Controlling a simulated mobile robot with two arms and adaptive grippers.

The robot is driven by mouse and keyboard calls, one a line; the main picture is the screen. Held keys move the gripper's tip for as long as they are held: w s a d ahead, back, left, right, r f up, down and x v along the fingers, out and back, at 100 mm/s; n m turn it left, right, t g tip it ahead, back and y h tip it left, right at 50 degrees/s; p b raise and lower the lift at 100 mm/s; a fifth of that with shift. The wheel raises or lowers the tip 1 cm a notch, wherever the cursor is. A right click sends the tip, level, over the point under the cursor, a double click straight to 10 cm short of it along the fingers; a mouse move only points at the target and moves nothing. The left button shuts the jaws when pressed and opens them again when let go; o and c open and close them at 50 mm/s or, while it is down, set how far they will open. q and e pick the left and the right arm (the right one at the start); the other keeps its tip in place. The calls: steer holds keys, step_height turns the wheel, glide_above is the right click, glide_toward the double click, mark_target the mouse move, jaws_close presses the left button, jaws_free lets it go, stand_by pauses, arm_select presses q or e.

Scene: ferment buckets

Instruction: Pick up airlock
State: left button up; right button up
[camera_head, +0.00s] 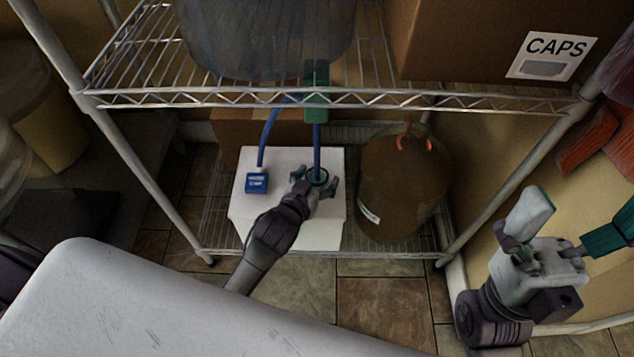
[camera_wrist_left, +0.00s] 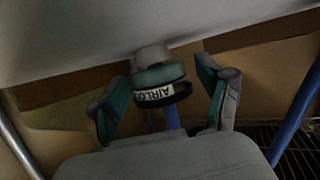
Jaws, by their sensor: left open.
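The airlock (camera_head: 318,174) shows as a dark and teal round piece at the right part of the white box top. My left gripper (camera_head: 317,188) is open, with a finger on either side of the airlock. The wrist view shows the left gripper (camera_wrist_left: 166,98) fingers spread, with gaps between them and the airlock. My right gripper (camera_head: 568,222) is at the right, its fingers wide apart and empty.
The white box (camera_head: 285,235) stands on the lower shelf below the upper wire shelf (camera_head: 400,98). A blue labelled cap (camera_head: 257,182) with a blue tube sits left of the airlock. A brown jug (camera_head: 400,185) is close on the right. A CAPS carton (camera_head: 470,40) is above.

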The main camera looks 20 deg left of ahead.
arm_select(q)
steer(key=shift+c, duration=0.3)
steer(key=c, duration=1.2)
